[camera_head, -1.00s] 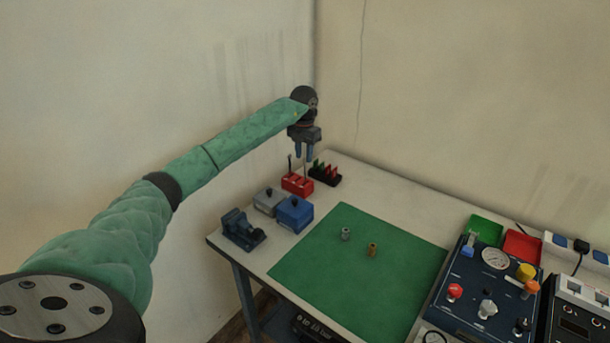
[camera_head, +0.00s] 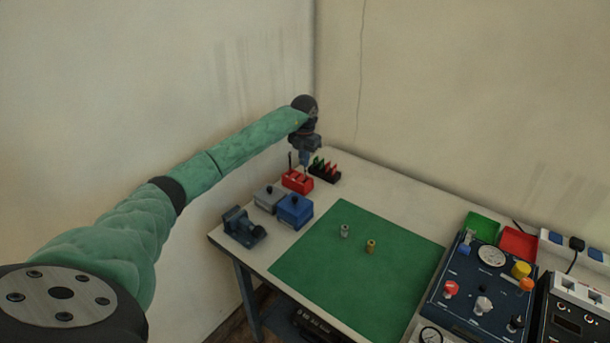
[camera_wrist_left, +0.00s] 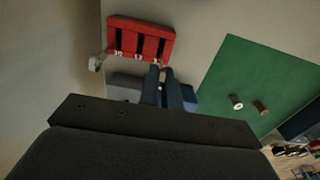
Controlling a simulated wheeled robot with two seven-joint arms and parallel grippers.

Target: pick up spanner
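A red rack (camera_head: 297,181) with slots stands at the back left of the table, and it also shows in the wrist view (camera_wrist_left: 141,39). A thin dark upright tool (camera_head: 290,161) stands at its left end. In the wrist view a grey tool end (camera_wrist_left: 96,63), perhaps the spanner, juts out at the rack's left side. My left gripper (camera_head: 304,162) points down just above the rack's right part. Its fingers (camera_wrist_left: 163,72) are a little apart, at the rack's near edge in the wrist view. Nothing is clearly held. My right gripper is out of view.
A black rack with coloured tools (camera_head: 325,170) stands close right of the red rack. Blue (camera_head: 295,211) and grey (camera_head: 268,198) boxes and a vise (camera_head: 241,229) stand in front. The green mat (camera_head: 330,265) is mostly clear. A gauge panel (camera_head: 475,285) is at right.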

